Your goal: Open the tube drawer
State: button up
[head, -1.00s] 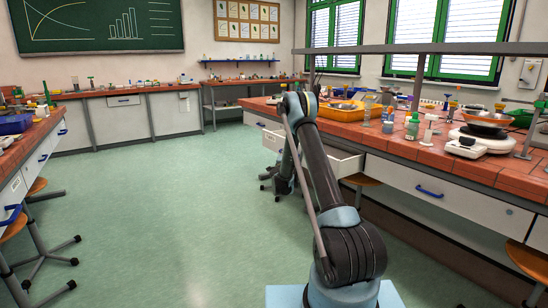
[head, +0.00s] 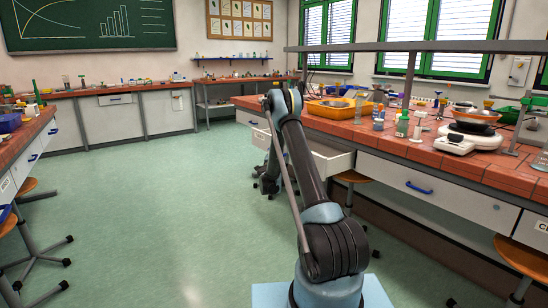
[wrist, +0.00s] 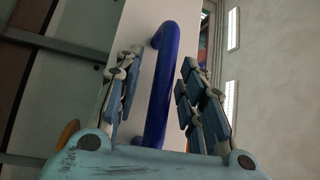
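A white drawer (head: 332,160) stands pulled out from under the right-hand bench in the head view, partly hidden behind my arm. I cannot read a label on it. The wrist view shows a blue bar handle (wrist: 160,85) on a pale drawer front (wrist: 135,40). My gripper (wrist: 162,100) has its fingers on either side of this handle. The fingers look apart, with a narrow gap beside the bar. In the head view my gripper is hidden behind my arm. I cannot tell what the drawer holds.
The right bench (head: 440,160) carries an orange tray (head: 335,108), bottles and a white balance (head: 455,145). A closed drawer with a blue handle (head: 418,187) is nearer. A stool (head: 520,260) stands at lower right. The green floor (head: 150,210) in the middle is clear.

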jog(key=shift+s, duration=0.1)
jog(key=v, duration=0.7)
jog(key=shift+a, duration=0.15)
jog(key=shift+s+f, duration=0.1)
jog(key=shift+s, duration=0.05)
